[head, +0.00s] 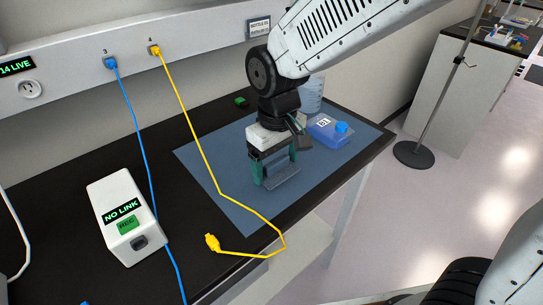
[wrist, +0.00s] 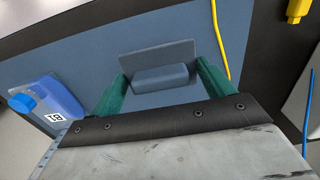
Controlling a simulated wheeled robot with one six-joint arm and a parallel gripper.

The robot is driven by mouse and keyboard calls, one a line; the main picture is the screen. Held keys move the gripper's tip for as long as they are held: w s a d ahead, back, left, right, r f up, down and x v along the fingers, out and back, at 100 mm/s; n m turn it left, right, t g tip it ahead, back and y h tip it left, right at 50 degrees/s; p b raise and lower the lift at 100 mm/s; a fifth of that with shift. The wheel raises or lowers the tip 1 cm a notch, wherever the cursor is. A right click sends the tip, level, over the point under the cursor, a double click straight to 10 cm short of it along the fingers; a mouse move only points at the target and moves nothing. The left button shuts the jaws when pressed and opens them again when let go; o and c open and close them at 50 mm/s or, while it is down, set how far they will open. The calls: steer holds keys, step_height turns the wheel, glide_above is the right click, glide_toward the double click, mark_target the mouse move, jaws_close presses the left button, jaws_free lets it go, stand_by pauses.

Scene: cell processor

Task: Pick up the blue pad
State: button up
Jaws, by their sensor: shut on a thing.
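The blue pad (head: 284,181) is a grey-blue plate with a raised block on it, seen over the blue mat (head: 222,187). In the wrist view the pad (wrist: 159,54) sits between the green fingers, with its raised block toward me. My gripper (head: 275,172) points down at the mat and is shut on the pad's block. In the wrist view my gripper (wrist: 160,84) has one green finger at each end of the block. I cannot tell whether the pad touches the mat or hangs just above it.
A yellow cable plug (head: 212,242) lies near the mat's front edge. A white NO LINK box (head: 122,213) stands left. A green block (head: 241,101) lies behind.

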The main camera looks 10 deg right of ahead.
steer(key=s+d+r, duration=0.1)
steer(key=s+d, duration=0.2)
steer(key=s, duration=0.9)
steer(key=shift+d, duration=0.25)
steer(key=o, duration=0.5)
steer(key=c, duration=0.3)
